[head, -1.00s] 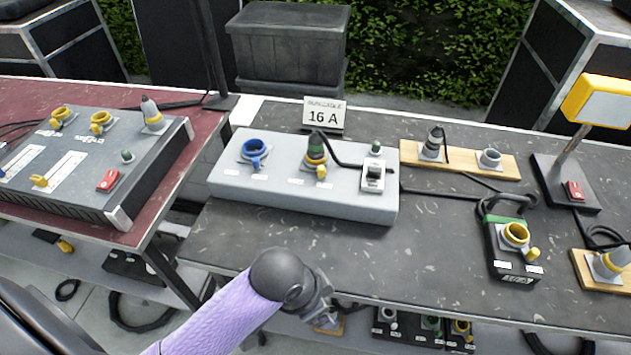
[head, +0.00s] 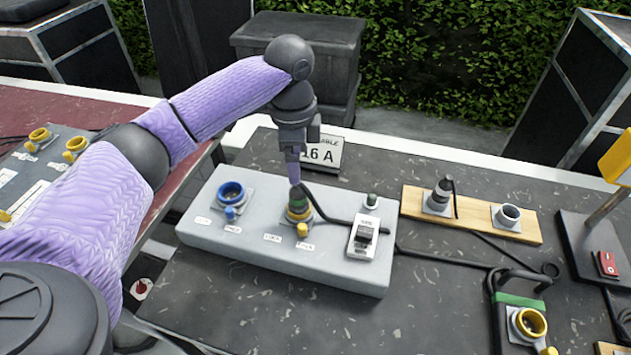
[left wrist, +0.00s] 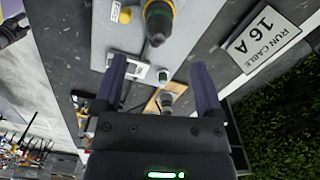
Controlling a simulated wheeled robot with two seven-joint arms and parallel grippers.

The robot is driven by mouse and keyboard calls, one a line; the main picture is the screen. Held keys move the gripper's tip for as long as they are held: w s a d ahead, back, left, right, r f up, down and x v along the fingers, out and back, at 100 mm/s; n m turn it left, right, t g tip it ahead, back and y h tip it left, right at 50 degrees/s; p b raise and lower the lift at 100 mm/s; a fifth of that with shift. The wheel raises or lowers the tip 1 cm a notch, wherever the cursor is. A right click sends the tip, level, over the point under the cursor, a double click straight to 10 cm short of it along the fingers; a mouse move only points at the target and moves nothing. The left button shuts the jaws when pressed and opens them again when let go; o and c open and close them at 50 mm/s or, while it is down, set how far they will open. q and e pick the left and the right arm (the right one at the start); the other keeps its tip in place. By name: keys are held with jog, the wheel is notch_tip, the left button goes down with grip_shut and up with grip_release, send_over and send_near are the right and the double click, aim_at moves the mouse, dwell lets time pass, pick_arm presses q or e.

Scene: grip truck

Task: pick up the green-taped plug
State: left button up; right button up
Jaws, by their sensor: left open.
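The green-taped plug (head: 299,197) stands in a yellow-ringed socket on the light grey box (head: 200,228). Its dark cable runs right across the box. My left gripper (head: 294,178) points down at the plug's top in the head view and partly covers it. In the left wrist view the gripper (left wrist: 157,68) has its two fingers spread. The plug (left wrist: 158,22) shows there beyond the fingertips, near the top edge, not between the fingers. Whether a finger touches it cannot be told. My right gripper is not in view.
A blue socket (head: 231,192) is left of the plug, and a white switch unit (head: 362,236) is right of it. The "16 A" sign (head: 324,152) stands close behind my gripper. A wooden board (head: 470,216) with another plug lies to the right. The front tabletop is clear.

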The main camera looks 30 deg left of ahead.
aim_at(297, 195)
pick_arm(q)
jog(key=f, duration=0.2)
jog(key=s+f+b, duration=0.1)
jog(key=f, duration=0.1)
jog(key=shift+f, duration=0.25)
jog(key=f, duration=0.1)
jog(key=f+b, duration=0.1)
jog(key=f, duration=0.1)
jog(key=f+b, duration=0.1)
jog(key=shift+w+f, duration=0.4)
jog(key=shift+f, duration=0.15)
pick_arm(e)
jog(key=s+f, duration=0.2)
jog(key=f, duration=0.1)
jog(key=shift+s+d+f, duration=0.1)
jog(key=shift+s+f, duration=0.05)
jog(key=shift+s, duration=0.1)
pick_arm(q)
grip_shut()
